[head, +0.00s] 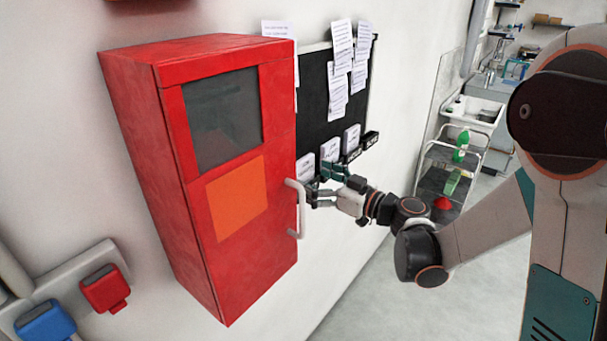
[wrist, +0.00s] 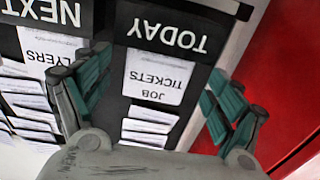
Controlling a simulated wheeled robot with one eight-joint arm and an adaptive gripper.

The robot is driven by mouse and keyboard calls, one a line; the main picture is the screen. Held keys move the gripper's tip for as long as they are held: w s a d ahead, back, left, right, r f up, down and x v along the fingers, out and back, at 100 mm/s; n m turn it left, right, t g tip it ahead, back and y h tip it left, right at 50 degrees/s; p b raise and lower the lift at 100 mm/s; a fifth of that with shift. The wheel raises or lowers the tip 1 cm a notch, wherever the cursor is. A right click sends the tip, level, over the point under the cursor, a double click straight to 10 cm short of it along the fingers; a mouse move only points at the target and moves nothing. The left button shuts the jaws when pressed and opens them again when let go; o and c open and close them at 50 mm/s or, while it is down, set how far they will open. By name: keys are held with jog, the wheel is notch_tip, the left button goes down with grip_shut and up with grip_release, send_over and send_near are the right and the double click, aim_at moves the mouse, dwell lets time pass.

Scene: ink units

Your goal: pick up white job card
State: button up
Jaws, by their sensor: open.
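A white card (wrist: 158,78) printed JOB TICKETS shows upside down in the middle of the wrist view, under a white TODAY label (wrist: 160,32). It stands against a black board, with more white card edges stacked just below it in the picture. My gripper (wrist: 157,82) is open, with one teal finger on each side of the card and nothing held. I cannot tell how far the fingertips are from it in depth. In the head view my gripper (head: 320,182) is at the row of small card holders (head: 330,152) along the board's lower edge, partly hiding them.
A red cabinet (head: 230,270) with a white handle (head: 299,210) stands close beside my gripper. A NEXT label (wrist: 55,12) and a FLYERS stack (wrist: 25,85) lie left in the wrist view. Papers (head: 340,70) hang on the black board (head: 312,95). A trolley (head: 455,165) stands behind.

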aim_at(306, 173)
jog(key=x, duration=0.3)
jog(key=shift+w+a+r, duration=0.15)
jog(key=shift+w+a, duration=0.05)
jog(key=shift+w, duration=0.1)
jog(key=c, duration=1.1)
jog(key=shift+c, duration=0.4)
jog(key=shift+r+p, duration=0.15)
jog(key=shift+p, duration=0.15)
